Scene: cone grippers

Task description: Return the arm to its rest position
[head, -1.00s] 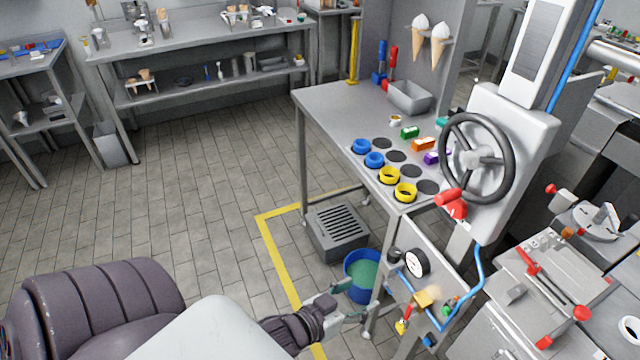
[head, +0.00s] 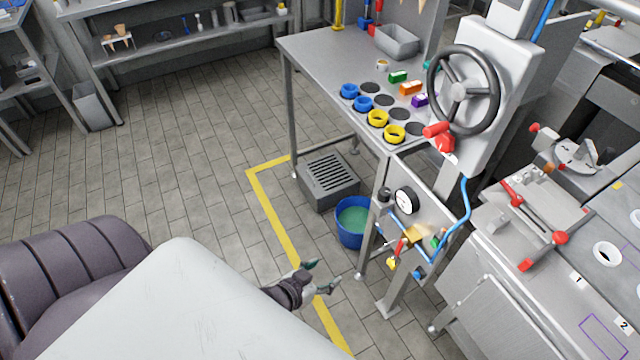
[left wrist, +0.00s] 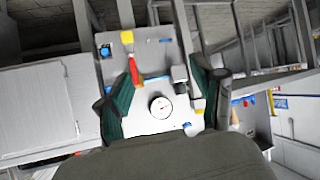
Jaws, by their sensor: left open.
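My left gripper (head: 322,275) is low in the head view, over the tiled floor by the yellow floor line. Its jaws are apart and nothing is between them. My own pale arm link hides most of the rest of the arm. In the left wrist view the two green-padded fingers (left wrist: 158,98) are spread wide, with the gauge panel (left wrist: 145,127) seen between and beyond them. The right gripper does not show.
A panel with a round gauge (head: 405,201) and valves stands right of the gripper. A blue bucket (head: 341,232) and a grated box (head: 313,196) are on the floor behind it. A steel table (head: 322,62) with coloured rings and a handwheel (head: 492,90) rises above.

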